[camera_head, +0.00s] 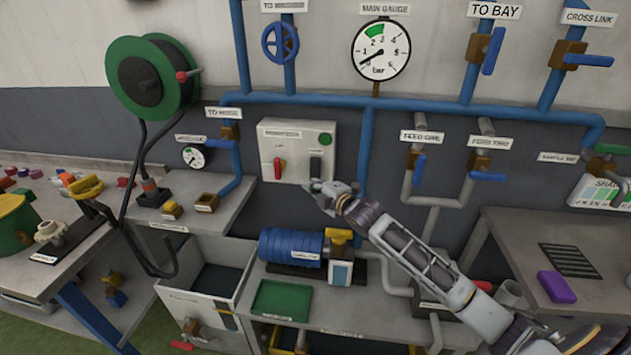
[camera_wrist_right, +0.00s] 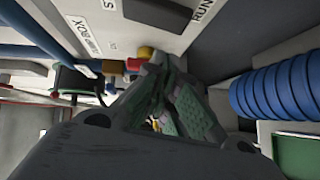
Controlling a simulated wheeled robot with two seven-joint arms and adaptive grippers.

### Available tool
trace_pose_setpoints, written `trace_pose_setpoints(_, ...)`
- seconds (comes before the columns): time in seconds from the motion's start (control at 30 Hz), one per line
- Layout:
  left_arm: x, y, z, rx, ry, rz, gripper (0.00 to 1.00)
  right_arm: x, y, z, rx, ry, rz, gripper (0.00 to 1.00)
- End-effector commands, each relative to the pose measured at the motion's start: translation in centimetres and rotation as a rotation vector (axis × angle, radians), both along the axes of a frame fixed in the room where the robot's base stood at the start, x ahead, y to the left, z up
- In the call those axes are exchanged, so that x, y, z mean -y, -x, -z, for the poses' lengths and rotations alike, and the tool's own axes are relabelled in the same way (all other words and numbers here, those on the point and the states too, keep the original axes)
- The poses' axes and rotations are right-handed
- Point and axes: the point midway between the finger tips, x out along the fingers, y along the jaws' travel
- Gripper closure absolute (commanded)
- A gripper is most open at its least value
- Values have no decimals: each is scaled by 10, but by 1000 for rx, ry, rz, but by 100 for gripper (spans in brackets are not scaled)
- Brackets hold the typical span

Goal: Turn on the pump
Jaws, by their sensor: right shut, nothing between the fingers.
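The pump unit (camera_head: 290,246) with its blue ribbed body sits on the low bench; it also shows in the wrist view (camera_wrist_right: 278,92). A pale control box (camera_head: 296,133) on the wall above has a red handle (camera_head: 278,168), a green round part (camera_head: 325,139) and a dark switch (camera_head: 315,166). In the wrist view a dark block (camera_wrist_right: 157,14) stands out from the box beside "RUN" lettering. My right gripper (camera_head: 316,186) is shut and empty, just below the dark switch; whether it touches is unclear. Its fingers show in the wrist view (camera_wrist_right: 165,105). My left gripper is out of view.
The main gauge (camera_head: 380,50) needle points to the low end. Blue pipes with valve handles run along the wall. A hose reel (camera_head: 150,76) hangs at left. A green tray (camera_head: 282,300) lies before the pump. A purple block (camera_head: 556,287) lies on the right table.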

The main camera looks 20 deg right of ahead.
Motion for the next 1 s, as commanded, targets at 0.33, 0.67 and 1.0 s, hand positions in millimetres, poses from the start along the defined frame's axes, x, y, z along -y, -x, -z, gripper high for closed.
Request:
trace_pose_setpoints(0.33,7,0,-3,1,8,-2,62,16,-25,6,-1,2,2,100)
trace_pose_setpoints(0.67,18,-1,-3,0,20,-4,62,21,-32,7,0,0,1,100)
trace_pose_setpoints(1.0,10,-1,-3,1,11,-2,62,21,-32,8,2,2,1,100)
